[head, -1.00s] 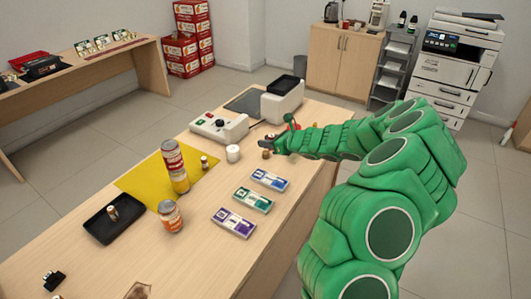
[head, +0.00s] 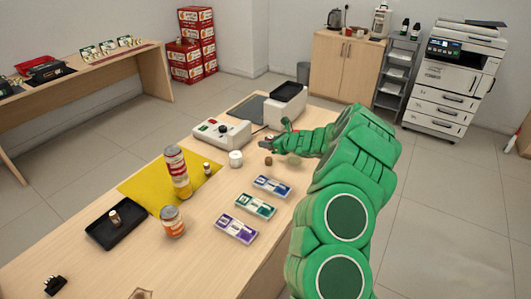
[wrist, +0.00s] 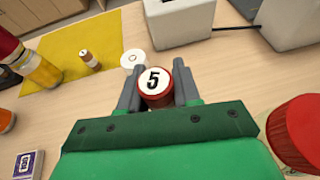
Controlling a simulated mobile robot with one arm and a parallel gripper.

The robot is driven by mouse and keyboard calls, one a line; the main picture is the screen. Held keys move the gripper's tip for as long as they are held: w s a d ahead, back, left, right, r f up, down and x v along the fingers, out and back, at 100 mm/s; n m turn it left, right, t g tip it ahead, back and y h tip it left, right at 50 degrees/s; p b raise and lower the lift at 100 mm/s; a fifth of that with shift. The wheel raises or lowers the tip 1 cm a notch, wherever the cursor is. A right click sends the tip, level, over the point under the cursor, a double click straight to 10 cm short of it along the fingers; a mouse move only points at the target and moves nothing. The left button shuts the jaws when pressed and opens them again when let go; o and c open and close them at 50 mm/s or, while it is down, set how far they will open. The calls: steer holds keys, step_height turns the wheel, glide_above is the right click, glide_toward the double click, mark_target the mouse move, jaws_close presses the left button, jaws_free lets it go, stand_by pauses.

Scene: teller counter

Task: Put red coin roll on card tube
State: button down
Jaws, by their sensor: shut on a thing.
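My gripper (wrist: 155,90) is shut on the red coin roll (wrist: 152,98). The roll's round white end, marked 5, faces the wrist camera, and its red side shows between the fingers.
A white round piece (head: 236,158) stands left of the gripper, near a white machine (head: 222,132). A tall can (head: 177,172) and small roll (head: 207,169) are on the yellow mat (head: 145,190). A red round top (wrist: 298,132) is close at the wrist view's right.

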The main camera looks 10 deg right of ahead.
steer(key=shift+w+d+f, duration=0.1)
steer(key=shift+w+f, duration=0.95)
steer(key=shift+f, duration=0.2)
steer(key=shift+w+d+f, duration=0.1)
steer(key=shift+w+f, duration=0.95)
steer(key=shift+f, duration=0.15)
steer(key=shift+f, duration=0.1)
steer(key=shift+w+f, duration=0.15)
steer(key=shift+f, duration=1.55)
steer(key=shift+f, duration=0.1)
steer(key=c, duration=0.8)
jaws_free()
